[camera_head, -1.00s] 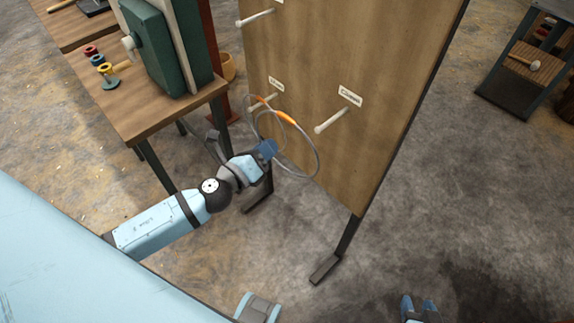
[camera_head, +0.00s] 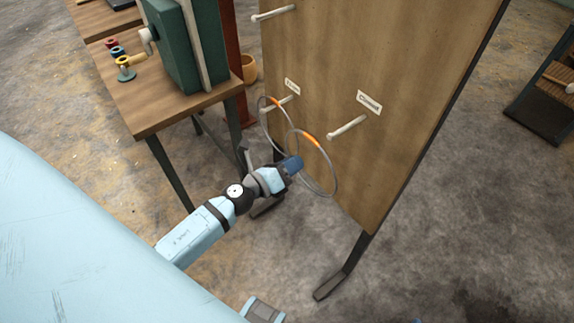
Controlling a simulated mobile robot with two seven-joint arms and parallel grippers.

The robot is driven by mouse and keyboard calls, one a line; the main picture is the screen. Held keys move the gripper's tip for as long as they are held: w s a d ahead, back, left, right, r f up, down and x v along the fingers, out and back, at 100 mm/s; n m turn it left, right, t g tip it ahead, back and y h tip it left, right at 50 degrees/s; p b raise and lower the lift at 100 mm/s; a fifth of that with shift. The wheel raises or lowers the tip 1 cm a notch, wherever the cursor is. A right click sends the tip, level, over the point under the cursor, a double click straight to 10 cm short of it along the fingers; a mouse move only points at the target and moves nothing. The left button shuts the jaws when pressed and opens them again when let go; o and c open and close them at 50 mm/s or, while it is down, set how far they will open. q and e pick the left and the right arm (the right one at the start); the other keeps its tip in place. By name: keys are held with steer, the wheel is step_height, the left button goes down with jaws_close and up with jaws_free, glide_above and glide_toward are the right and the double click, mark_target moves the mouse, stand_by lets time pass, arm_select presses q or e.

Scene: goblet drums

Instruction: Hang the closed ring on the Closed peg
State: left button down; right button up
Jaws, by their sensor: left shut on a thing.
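My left gripper (camera_head: 293,165) is shut on a thin grey ring (camera_head: 336,180) with an orange mark at its top. It holds the ring upright in front of the board (camera_head: 400,60). The right-hand peg (camera_head: 347,127) has a white label above it that seems to read Closed (camera_head: 369,103). The ring's top is just left of and near that peg's tip. I cannot tell whether the tip is inside the ring. A second, similar ring (camera_head: 261,122) is at the left-hand peg (camera_head: 281,103), apparently hanging there. Only a blue sliver, perhaps my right gripper (camera_head: 417,321), shows at the bottom edge.
A third peg (camera_head: 273,13) is higher on the board. A wooden table (camera_head: 165,108) with a green box-like device (camera_head: 172,45) stands to the left. The board's foot (camera_head: 330,287) reaches the floor below.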

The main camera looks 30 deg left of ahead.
arm_select(q)
steer(key=f+x, duration=0.1)
steer(key=x, duration=0.9)
steer(key=shift+w+f, duration=0.2)
steer(key=shift+f, duration=0.1)
steer(key=shift+d, duration=0.1)
stand_by(0.6)
steer(key=c, duration=1.1)
jaws_free()
